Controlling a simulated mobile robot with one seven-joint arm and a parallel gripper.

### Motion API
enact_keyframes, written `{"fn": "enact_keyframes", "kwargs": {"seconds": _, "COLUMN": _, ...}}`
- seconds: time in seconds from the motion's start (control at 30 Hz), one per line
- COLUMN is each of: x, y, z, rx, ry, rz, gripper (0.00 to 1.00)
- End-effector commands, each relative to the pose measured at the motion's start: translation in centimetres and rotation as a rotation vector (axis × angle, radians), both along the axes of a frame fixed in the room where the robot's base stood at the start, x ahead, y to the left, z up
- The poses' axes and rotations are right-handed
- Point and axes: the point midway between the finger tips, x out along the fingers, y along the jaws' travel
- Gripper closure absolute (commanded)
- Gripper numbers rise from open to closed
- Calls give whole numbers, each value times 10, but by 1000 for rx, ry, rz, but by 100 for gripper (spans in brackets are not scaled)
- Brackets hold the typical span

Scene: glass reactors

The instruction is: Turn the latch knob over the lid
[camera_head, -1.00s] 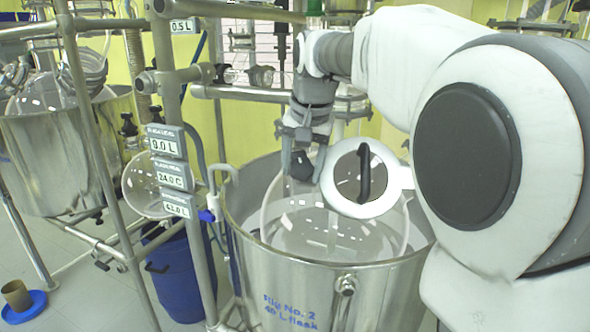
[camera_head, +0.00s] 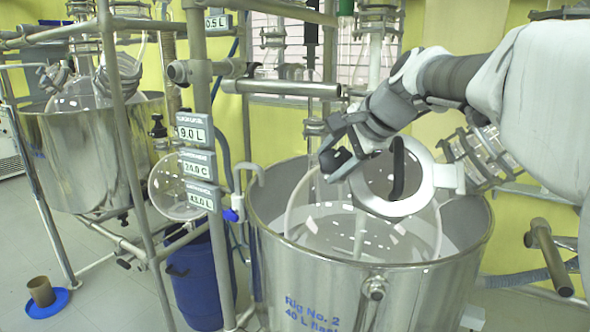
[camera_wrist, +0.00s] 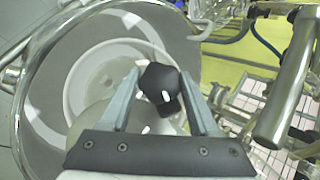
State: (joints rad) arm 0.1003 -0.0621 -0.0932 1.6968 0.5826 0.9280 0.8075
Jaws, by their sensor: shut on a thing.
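The lid (camera_head: 378,193) is a pale round disc with a dark centre and an upright black handle (camera_head: 397,168), set over the glass vessel (camera_head: 330,222) in the head view. The black latch knob (camera_head: 331,161) is at the lid's left side. My gripper (camera_head: 342,152) is shut on this knob, reaching in from the upper right. In the wrist view the knob (camera_wrist: 159,84) sits between the two grey fingers of my gripper (camera_wrist: 160,80). The fingers partly cover the knob, and the lid cannot be made out clearly there.
The steel bath (camera_head: 345,287) marked Rig No. 2 surrounds the vessel. A metal post with display boxes (camera_head: 195,165) stands close at the left. A blue bin (camera_head: 200,280) stands on the floor.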

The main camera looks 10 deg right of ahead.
Motion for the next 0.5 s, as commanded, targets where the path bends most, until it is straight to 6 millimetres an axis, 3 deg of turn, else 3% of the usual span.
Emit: {"fn": "enact_keyframes", "kwargs": {"seconds": 0.5, "x": -2, "y": 0, "z": -3, "rx": 361, "ry": -108, "rz": -315, "gripper": 94}}
